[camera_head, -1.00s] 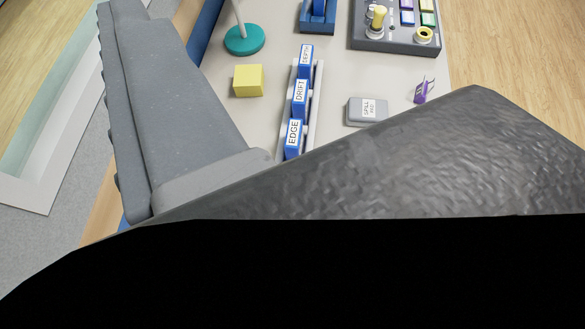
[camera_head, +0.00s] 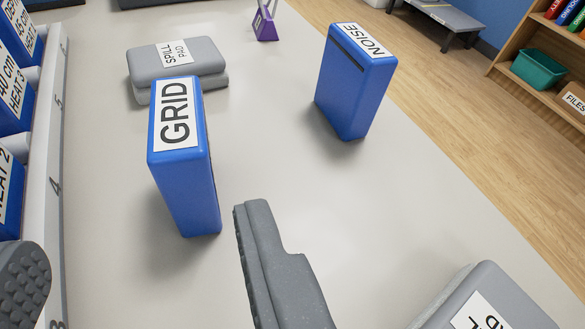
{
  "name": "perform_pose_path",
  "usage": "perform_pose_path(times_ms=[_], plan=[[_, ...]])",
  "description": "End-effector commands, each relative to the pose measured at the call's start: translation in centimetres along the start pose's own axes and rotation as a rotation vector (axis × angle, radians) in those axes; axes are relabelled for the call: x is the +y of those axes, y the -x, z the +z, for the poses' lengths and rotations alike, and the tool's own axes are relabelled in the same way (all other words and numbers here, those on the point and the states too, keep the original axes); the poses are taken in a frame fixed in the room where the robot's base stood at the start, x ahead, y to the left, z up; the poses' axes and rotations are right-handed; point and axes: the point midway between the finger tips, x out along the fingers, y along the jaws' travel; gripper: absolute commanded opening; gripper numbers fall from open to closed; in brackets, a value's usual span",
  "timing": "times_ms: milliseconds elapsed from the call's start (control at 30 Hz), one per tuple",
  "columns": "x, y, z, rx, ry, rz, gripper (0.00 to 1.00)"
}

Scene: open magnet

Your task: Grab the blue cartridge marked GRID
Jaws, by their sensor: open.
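The blue cartridge marked GRID (camera_head: 185,185) stands upright on the pale table, left of centre, with its white label on top. My gripper (camera_head: 138,242) is open and empty. One finger shows at the lower left edge, the other at the lower middle. The GRID cartridge stands ahead of the gap between the fingers, nearer in the picture to the right finger. I see no contact with it. A second blue cartridge, marked NOISE (camera_head: 352,85), stands upright farther right.
A white numbered rack (camera_head: 50,150) with several blue cartridges runs along the left. A grey spill pad (camera_head: 178,65) lies behind GRID. Another grey pad (camera_head: 490,290) is at the lower right. A purple object (camera_head: 264,25) stands at the back. Table between GRID and NOISE is clear.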

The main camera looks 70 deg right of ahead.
Motion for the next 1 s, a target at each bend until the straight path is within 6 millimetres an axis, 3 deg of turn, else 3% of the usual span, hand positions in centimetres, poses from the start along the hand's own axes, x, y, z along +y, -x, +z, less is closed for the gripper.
perform_pose_path(times_ms=[400,733,1000], plan=[[0.2,-6.8,0.2,-0.001,0.001,0.004,0.53],[0.2,-9.0,-0.1,0.001,0.000,0.002,0.53],[0.7,-12.2,-0.6,0.000,0.000,0.000,0.53]])
